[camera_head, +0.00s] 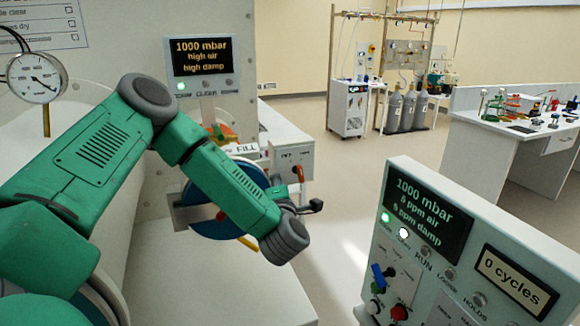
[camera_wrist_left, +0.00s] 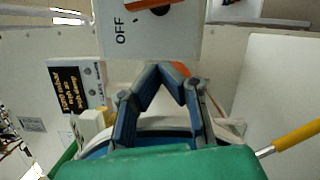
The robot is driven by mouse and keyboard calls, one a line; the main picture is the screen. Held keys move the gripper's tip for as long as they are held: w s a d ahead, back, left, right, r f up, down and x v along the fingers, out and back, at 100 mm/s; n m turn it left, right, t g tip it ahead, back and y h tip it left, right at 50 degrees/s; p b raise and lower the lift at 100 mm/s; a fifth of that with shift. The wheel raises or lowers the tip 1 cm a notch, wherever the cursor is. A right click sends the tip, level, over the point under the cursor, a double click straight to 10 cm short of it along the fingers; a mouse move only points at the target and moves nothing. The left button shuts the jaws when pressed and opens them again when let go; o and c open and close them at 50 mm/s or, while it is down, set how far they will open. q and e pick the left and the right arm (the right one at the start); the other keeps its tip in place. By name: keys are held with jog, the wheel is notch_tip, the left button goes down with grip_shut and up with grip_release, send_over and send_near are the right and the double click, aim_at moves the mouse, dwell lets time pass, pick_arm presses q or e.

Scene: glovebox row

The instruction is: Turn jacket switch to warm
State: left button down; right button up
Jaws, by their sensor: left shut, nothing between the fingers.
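A pale switch box (camera_head: 290,158) with an orange handle (camera_head: 299,173) stands beside the chamber at the centre of the head view. In the left wrist view a box (camera_wrist_left: 150,38) marked OFF, with an orange part (camera_wrist_left: 160,10) cut by the top edge, lies ahead of the fingers. No jacket or warm label is readable. My left gripper (camera_wrist_left: 168,72) is shut and empty, its blue-grey fingers pointing toward the box with a gap between. In the head view my green left arm reaches toward the switch box; its wrist hides much of the hand. My right gripper is not visible.
A blue-rimmed round port (camera_head: 215,225) lies behind my left forearm. A display panel (camera_head: 203,57) reads 1000 mbar, high air, high damp. A second control panel (camera_head: 440,235) with knobs stands at right front. The aisle floor (camera_head: 345,165) beyond is clear.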

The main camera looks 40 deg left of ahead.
aim_at(291, 166)
pick_arm(q)
jog(key=shift+w+d+r+p, duration=0.3)
jog(key=shift+w+d, duration=0.3)
jog(key=shift+w, duration=0.2)
jog(key=shift+w+d+r+p, duration=0.3)
jog(key=shift+w+d, duration=0.3)
jog(key=shift+w, duration=0.15)
jog(key=shift+y, duration=0.3)
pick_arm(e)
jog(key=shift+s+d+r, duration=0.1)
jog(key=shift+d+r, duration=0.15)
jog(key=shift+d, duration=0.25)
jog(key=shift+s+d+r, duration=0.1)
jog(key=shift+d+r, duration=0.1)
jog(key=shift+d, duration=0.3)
pick_arm(q)
jog(key=shift+w+d, duration=0.1)
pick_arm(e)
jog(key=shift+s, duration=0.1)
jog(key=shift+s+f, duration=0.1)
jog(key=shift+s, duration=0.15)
